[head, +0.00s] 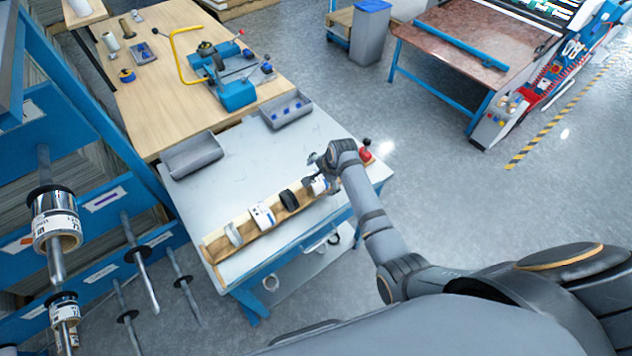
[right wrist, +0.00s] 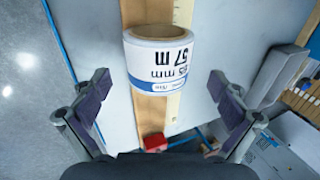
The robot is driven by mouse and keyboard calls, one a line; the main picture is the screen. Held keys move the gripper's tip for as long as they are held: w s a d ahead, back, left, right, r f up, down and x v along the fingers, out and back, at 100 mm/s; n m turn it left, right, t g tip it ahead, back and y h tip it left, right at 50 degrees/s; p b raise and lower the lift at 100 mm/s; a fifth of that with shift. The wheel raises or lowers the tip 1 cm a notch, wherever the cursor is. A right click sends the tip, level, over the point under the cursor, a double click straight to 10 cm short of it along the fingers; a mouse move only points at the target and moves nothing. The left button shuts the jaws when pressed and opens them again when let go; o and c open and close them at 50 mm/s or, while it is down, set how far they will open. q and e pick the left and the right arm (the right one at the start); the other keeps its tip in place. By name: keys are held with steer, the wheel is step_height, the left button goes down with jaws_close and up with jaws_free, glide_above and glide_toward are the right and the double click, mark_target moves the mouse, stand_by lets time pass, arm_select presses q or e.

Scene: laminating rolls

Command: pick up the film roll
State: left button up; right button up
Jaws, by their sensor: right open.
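My right gripper (head: 320,172) is over this roll. In the right wrist view its two fingers (right wrist: 158,88) are spread wide, one on each side of the roll, with gaps to both sides. Nothing is held. My left gripper is not in view.
A black roll (head: 289,200), a white labelled roll (head: 263,215) and a pale ring-like roll (head: 233,234) share the trough. Grey bins (head: 192,155) and (head: 286,110) stand at the table's back. A red button (head: 366,155) sits at the right edge.

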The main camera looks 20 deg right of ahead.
mark_target(320, 179)
steer(key=x, duration=0.3)
steer(key=shift+f, duration=0.3)
steer(key=shift+c, duration=0.5)
steer(key=c, duration=1.2)
